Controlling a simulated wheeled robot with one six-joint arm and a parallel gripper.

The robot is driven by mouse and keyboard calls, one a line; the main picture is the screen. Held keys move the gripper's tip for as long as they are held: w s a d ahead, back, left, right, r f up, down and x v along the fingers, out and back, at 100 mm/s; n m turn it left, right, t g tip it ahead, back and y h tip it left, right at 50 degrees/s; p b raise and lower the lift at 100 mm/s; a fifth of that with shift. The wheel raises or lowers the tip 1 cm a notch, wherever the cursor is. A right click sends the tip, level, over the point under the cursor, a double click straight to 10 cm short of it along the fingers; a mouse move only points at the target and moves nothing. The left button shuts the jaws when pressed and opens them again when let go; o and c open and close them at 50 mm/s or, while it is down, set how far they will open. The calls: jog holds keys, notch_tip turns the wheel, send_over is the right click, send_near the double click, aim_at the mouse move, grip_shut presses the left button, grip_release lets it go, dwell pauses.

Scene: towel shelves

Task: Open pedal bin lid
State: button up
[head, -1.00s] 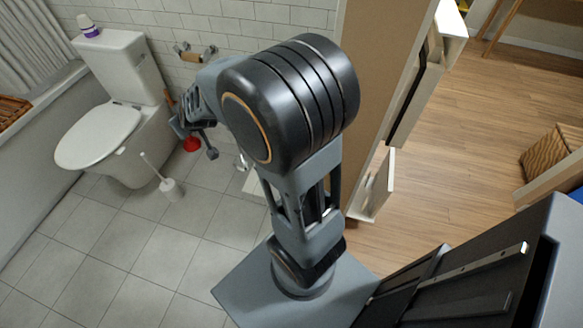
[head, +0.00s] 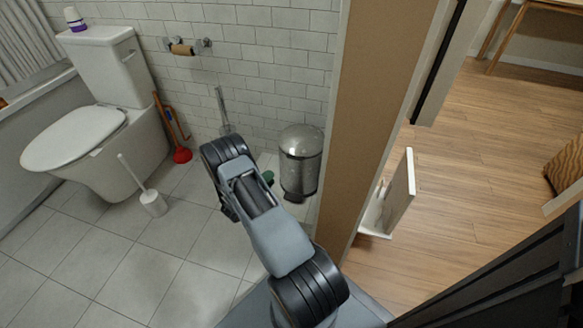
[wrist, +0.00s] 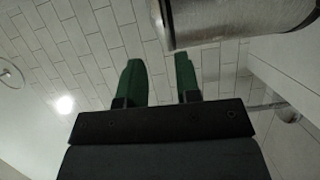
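The pedal bin (head: 299,174) is a metal cylinder standing upright against the tiled wall. Its domed lid (head: 301,139) is closed. A dark part, likely the pedal, shows at its base. In the wrist view part of the bin (wrist: 225,18) fills the top right, close beyond the fingers. My gripper (wrist: 161,82) has two green fingers with a gap between them, open and empty. In the head view only a green bit of the gripper (head: 268,177) shows, just left of the bin; my arm hides the rest. I cannot tell whether it touches the bin.
A wall end (head: 378,120) stands right of the bin. A toilet brush (head: 223,112) is by the wall to its left. Floor tiles (head: 125,255) in front are clear.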

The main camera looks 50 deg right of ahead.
jog(key=d+b, duration=0.4)
jog(key=d, duration=0.9)
jog(key=shift+w+d+f, duration=0.25)
jog(key=shift+w+d, duration=0.05)
jog(key=shift+d, duration=0.05)
grip_shut()
